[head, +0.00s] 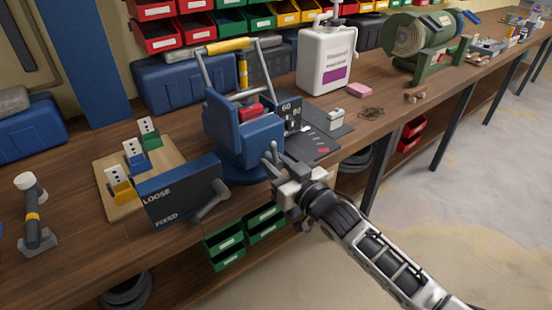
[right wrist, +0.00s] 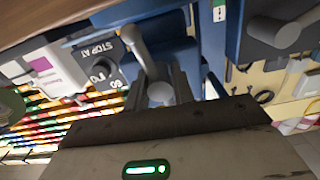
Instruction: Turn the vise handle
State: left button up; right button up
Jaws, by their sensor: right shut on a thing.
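The blue vise (head: 243,142) stands on the wooden bench near its front edge. Its grey handle (head: 273,150) sticks out at the front right. My right gripper (head: 284,176) is at the handle, in front of the vise. In the right wrist view the grey handle (right wrist: 142,48) runs down to a rounded end between my fingers (right wrist: 163,90), which are shut on it. The fingertips are partly hidden by the handle and the gripper body. My left gripper is not in view.
A dark panel (head: 180,192) marked LOOSE and FIXED, with a grey lever (head: 212,202), stands left of the vise. A board (head: 105,176) with several coloured socket boxes lies behind it. A dark plate (head: 322,143) and a white jug (head: 326,62) are to the right. Green bins (head: 225,247) hang below.

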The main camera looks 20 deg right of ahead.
jog(key=n, duration=0.2)
jog(key=n+p, duration=0.1)
jog(key=n, duration=0.1)
jog(key=shift+r+n, duration=0.2)
jog(key=shift+n, duration=0.1)
jog(key=n, duration=0.3)
jog(key=shift+w+n+p, duration=0.1)
jog(key=shift+n+p, duration=0.3)
jog(key=n, duration=0.3)
jog(key=shift+n, duration=0.3)
jog(key=shift+r+n, duration=0.1)
jog(key=shift+n, duration=1.8)
jog(key=o, duration=1)
jog(key=shift+w, duration=0.1)
jog(key=shift+f, duration=0.2)
